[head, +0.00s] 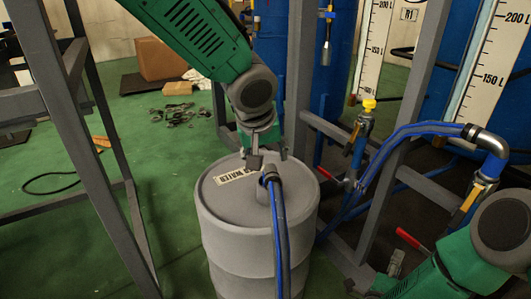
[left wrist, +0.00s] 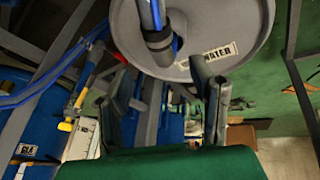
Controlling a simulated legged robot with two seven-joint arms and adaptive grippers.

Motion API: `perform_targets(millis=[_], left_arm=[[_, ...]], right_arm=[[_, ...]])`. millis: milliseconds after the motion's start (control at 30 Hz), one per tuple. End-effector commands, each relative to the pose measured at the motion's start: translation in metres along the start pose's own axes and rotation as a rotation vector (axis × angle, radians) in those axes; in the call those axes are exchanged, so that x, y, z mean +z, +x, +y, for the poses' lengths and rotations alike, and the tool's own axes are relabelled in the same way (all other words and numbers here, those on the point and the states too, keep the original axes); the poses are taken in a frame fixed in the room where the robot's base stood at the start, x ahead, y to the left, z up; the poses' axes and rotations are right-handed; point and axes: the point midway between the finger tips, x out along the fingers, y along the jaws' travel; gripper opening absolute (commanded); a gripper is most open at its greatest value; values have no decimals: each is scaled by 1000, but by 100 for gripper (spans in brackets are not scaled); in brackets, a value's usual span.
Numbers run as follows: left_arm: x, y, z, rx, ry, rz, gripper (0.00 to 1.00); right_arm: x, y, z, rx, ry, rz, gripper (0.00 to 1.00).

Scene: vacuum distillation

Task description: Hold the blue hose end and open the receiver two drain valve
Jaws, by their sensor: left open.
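The blue hose (head: 280,235) runs up the front of a grey water drum, and its dark-collared end (head: 271,174) sits at the drum lid. The hose end also shows in the left wrist view (left wrist: 158,40). My left gripper (head: 262,150) is over the lid, just behind the hose end, with open, empty fingers. Its spread fingers show in the left wrist view (left wrist: 168,90), apart from the hose. My right gripper (head: 388,272) is low at the right, partly hidden; its jaws are unclear. Red valve handles (head: 411,240) (head: 326,173) show near the frame; which is receiver two's is unclear.
The grey drum (head: 225,222) stands on green floor between grey frame posts (head: 298,80).

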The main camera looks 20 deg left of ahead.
Motion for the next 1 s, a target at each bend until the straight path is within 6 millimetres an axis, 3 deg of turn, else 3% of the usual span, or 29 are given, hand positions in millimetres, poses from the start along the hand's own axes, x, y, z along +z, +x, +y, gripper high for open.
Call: perform_targets(millis=[500, 700, 1000], left_arm=[[2, 98, 0, 0, 2, -2, 50], [2, 116, 0, 1, 2, -1, 50], [1, 120, 0, 1, 2, -1, 50]], right_arm=[[0, 0, 0, 0, 0, 0, 34], [0, 0, 0, -1, 0, 0, 34], [0, 0, 0, -1, 0, 0, 34]])
